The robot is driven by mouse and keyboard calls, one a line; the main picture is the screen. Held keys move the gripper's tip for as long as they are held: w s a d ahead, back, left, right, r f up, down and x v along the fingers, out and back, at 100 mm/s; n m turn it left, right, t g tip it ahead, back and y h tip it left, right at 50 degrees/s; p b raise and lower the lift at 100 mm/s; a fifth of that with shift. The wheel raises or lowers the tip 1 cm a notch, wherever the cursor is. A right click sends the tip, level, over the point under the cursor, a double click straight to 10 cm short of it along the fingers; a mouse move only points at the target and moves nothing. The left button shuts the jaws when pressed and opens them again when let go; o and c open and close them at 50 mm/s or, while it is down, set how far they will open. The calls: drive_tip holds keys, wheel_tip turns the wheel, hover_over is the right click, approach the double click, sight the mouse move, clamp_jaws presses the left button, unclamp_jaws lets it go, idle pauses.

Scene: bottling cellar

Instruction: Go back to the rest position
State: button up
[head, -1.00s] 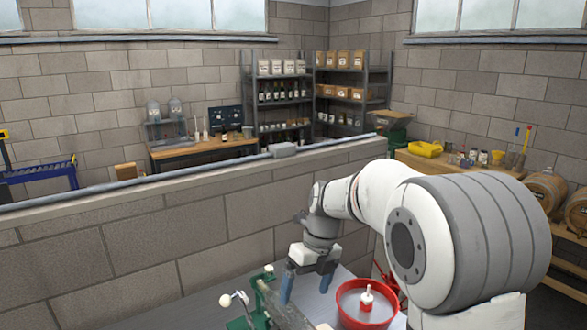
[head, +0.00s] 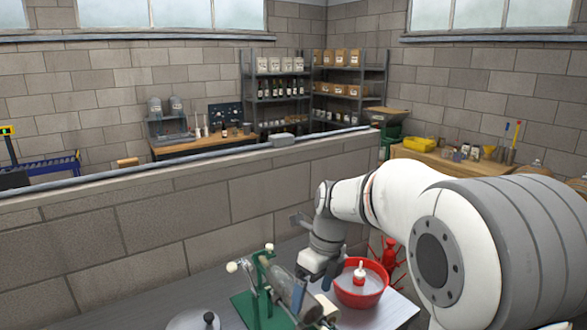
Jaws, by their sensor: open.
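My gripper (head: 312,287) hangs at the end of my white and grey arm over the grey worktable (head: 385,315). Its two blue-grey fingers point down and stand apart, and I see nothing held between them. The left finger overlaps a glass bottle (head: 284,283) lying tilted in a green stand (head: 262,303) with pale knobs. The right finger is beside a red bowl (head: 346,297). I cannot tell whether the fingers touch anything.
A round grey lid (head: 194,320) is at the lower left. A block wall (head: 160,235) runs behind the table. A red object (head: 390,260) stands behind the bowl.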

drive_tip(key=s+d+f+n+t+b, duration=0.1)
drive_tip(key=s+d+f+n+b, duration=0.1)
drive_tip(key=s+n, duration=0.4)
drive_tip(key=s+d+f+n+t+h+b, duration=0.1)
drive_tip(key=s+d+n, duration=0.4)
drive_tip(key=n, duration=0.6)
drive_tip(key=s+d+f+n+t+h+b, duration=0.1)
drive_tip(key=s+d+f+n+b, duration=0.3)
drive_tip(key=s+n, duration=0.4)
drive_tip(key=shift+f+n+t+b, duration=0.4)
drive_tip(key=shift+n+t+b, duration=0.1)
drive_tip(key=shift+t+b, duration=0.25)
